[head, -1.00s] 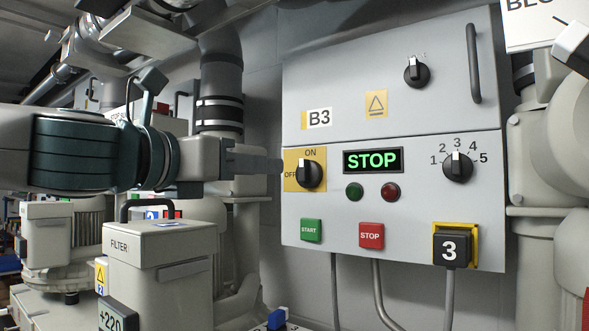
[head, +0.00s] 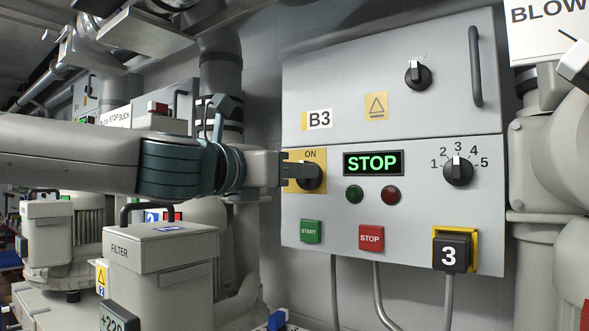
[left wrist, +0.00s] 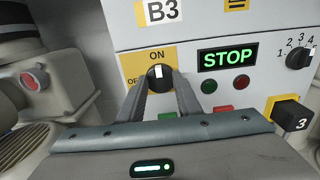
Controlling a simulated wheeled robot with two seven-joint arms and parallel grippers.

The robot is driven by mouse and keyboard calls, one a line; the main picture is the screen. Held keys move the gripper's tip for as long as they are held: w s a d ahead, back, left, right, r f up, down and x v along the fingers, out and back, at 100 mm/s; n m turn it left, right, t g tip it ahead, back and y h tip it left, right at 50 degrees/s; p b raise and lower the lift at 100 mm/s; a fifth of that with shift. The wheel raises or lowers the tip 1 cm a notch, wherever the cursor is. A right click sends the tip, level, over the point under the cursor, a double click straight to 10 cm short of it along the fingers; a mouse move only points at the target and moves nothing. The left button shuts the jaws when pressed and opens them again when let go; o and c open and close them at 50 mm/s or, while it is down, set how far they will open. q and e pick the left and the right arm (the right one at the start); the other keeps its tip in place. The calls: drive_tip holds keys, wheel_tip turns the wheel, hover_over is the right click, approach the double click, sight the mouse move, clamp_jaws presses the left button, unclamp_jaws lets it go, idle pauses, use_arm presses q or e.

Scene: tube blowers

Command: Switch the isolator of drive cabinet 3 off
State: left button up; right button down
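The isolator is a black rotary knob (head: 310,178) with a white pointer, on a yellow plate (head: 292,186) at the left of the grey cabinet (head: 400,130). In the left wrist view the knob (left wrist: 159,76) has its white pointer up towards ON. The plate's OFF mark is partly covered. My left gripper (head: 296,172) reaches the knob from the left. In the left wrist view its two fingers (left wrist: 161,92) stand spread, one on each side of the knob. I cannot tell whether they touch it. The black block marked 3 (head: 451,252) sits low on the cabinet. My right gripper is not in view.
Beside the isolator are the lit STOP display (head: 373,162), green START button (head: 311,231), red STOP button (head: 371,238) and a five-position selector (head: 458,170). A filter box (head: 160,250) stands below my left arm. Pipes run on the right.

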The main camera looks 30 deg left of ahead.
use_arm(q)
drive_tip(key=shift+w, duration=0.2)
clamp_jaws()
